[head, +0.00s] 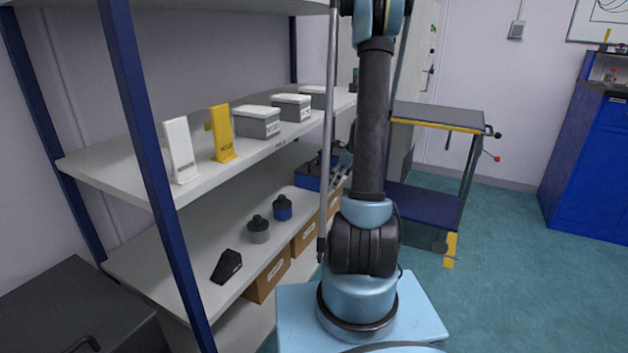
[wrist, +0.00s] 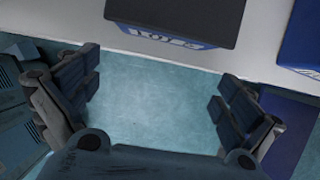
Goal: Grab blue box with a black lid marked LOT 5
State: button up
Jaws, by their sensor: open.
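A box with a black lid and a blue front (wrist: 172,37) lies at the top of the wrist view, near the edge of a pale shelf. Its white label is blurred and I cannot read the lot number surely. Its far part is cut off by the frame. My gripper (wrist: 157,90) is open and empty, its two fingers spread apart below the box in the picture, with floor showing between them. It is not touching the box. In the head view my arm hides part of the shelves, and I cannot make out this box or my gripper there.
A second blue box (wrist: 303,38) is at the wrist view's right edge. The shelf unit (head: 95,160) holds grey boxes (head: 257,121), yellow (head: 222,135) and white (head: 180,150) stands, and cardboard boxes (head: 268,277). A cart (head: 435,115) stands behind my arm. Floor at right is clear.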

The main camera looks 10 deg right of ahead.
aim_at(319, 170)
jog(key=w+a, duration=0.1)
jog(key=a, duration=0.1)
jog(key=w+a, duration=0.2)
jog(key=shift+w+a, duration=0.2)
jog(key=shift+a, duration=0.15)
jog(key=w+a, duration=0.2)
jog(key=a, duration=0.1)
jog(key=shift+w, duration=0.1)
jog(key=shift+x, duration=1.05)
jog(key=shift+f, duration=0.45)
jog(key=c, duration=1.3)
